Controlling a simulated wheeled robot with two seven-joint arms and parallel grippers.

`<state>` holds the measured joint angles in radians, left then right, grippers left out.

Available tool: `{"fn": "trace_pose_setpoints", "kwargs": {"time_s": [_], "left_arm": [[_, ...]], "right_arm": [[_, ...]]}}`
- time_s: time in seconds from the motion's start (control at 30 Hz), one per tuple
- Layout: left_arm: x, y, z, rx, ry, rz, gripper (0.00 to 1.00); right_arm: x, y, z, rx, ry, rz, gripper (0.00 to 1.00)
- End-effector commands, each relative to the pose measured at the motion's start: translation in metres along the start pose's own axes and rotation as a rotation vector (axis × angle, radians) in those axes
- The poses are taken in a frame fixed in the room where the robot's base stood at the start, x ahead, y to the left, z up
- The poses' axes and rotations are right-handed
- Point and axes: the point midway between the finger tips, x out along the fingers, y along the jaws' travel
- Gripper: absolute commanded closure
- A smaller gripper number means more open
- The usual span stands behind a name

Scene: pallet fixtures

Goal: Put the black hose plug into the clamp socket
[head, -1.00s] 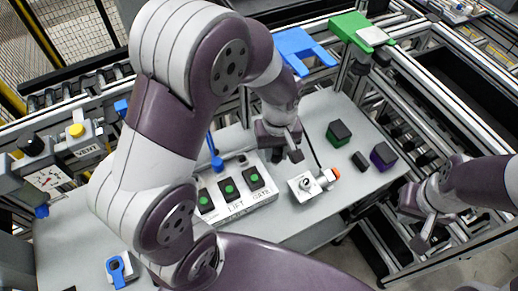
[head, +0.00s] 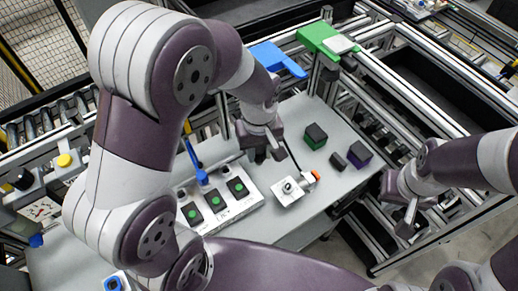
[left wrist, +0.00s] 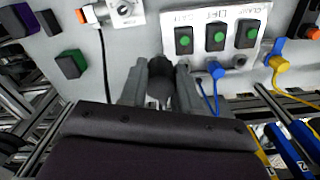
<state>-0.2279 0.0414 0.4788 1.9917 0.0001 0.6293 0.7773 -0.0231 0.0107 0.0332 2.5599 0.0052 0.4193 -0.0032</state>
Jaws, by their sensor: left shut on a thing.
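My left gripper (head: 263,154) hangs over the back of the table, behind the right end of the white switch panel (head: 213,205). In the left wrist view the left gripper (left wrist: 160,98) is shut on the black hose plug (left wrist: 160,82), mostly hidden between the fingers. A black hose (left wrist: 105,70) runs beside it. The panel shows upside down there, with the clamp label at its right. The clamp socket (left wrist: 239,62) is a grey ring by that end and looks empty. The plug is apart from it. My right gripper (head: 405,215) is off the table's right side; its jaw gap is unclear.
A blue plug (left wrist: 215,69) with a blue hose sits at the lift position. A yellow plug (left wrist: 278,63) is farther right. A white block with an orange end (head: 290,190), a green-black block (head: 315,136), a small black block (head: 338,161) and a purple-black block (head: 359,153) stand right.

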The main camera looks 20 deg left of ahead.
Motion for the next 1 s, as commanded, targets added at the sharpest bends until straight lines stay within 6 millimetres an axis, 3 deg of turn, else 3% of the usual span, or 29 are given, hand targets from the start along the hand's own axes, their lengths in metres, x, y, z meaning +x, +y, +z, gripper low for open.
{"fn": "trace_pose_setpoints", "kwargs": {"time_s": [0.37, 1.0], "left_arm": [[0.000, -0.001, 0.000, -0.001, 0.000, 0.000, 0.98], [0.000, -0.069, -0.011, -0.004, -0.001, 0.000, 0.98]], "right_arm": [[-0.004, 0.000, 0.000, 0.000, 0.000, 0.000, 1.00], [-0.011, 0.000, -0.001, 0.000, 0.000, 0.000, 1.00]]}}
